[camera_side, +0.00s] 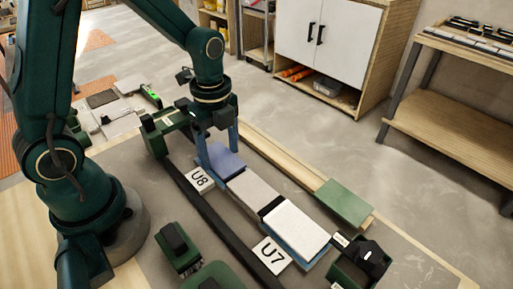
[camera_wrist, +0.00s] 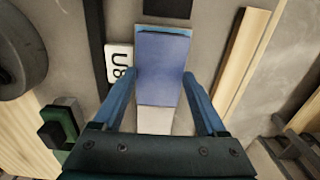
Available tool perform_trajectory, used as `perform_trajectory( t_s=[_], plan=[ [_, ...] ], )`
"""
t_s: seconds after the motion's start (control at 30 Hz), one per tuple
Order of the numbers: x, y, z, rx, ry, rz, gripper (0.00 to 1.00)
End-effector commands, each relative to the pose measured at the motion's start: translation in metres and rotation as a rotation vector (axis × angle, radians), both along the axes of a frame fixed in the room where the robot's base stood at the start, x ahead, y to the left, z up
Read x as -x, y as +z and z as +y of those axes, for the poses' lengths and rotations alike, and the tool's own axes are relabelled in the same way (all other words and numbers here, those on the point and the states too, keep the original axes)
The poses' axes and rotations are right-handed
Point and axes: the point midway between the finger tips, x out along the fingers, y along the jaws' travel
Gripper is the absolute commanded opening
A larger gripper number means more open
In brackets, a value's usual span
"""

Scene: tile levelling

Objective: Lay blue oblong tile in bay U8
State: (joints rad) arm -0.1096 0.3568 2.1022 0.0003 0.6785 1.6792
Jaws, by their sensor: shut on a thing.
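The blue oblong tile (camera_side: 226,160) lies level between my gripper's fingers, beside the white U8 label (camera_side: 200,179). My gripper (camera_side: 217,157) points down and is shut on the tile's two long sides. In the wrist view the tile (camera_wrist: 163,62) runs lengthwise between both blue fingers, with the U8 label (camera_wrist: 119,64) to its left. Its near end meets or overlaps a pale grey tile (camera_wrist: 155,121) in that view. I cannot tell whether the blue tile touches the bed of bay U8 or hangs slightly above it.
The grey tile (camera_side: 251,188) continues the row toward a white-topped, blue-sided block (camera_side: 296,226) by the U7 label (camera_side: 272,254). A black rail (camera_side: 216,213) and a wooden strip (camera_side: 283,160) flank the row. A green tile (camera_side: 343,202) rests on the strip. Dark green fixtures stand at both ends.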

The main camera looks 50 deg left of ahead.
Motion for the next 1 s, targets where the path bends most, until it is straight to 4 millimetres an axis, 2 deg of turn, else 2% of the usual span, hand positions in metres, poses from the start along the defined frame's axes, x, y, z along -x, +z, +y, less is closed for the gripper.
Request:
perform_trajectory(
  t_s=[0.47,0.5,0.53,0.57,1.0],
  plan=[
    [0.0001,-0.0027,0.0000,0.000,0.000,0.000,0.43],
    [0.0001,-0.0027,0.0000,0.000,0.000,0.000,0.86],
    [0.0001,-0.0027,0.0000,0.000,0.000,0.000,0.97],
    [0.0001,-0.0027,0.0000,0.000,0.000,0.000,1.00],
    [-0.0005,0.0013,0.0001,0.000,0.000,-0.002,1.00]
  ],
)
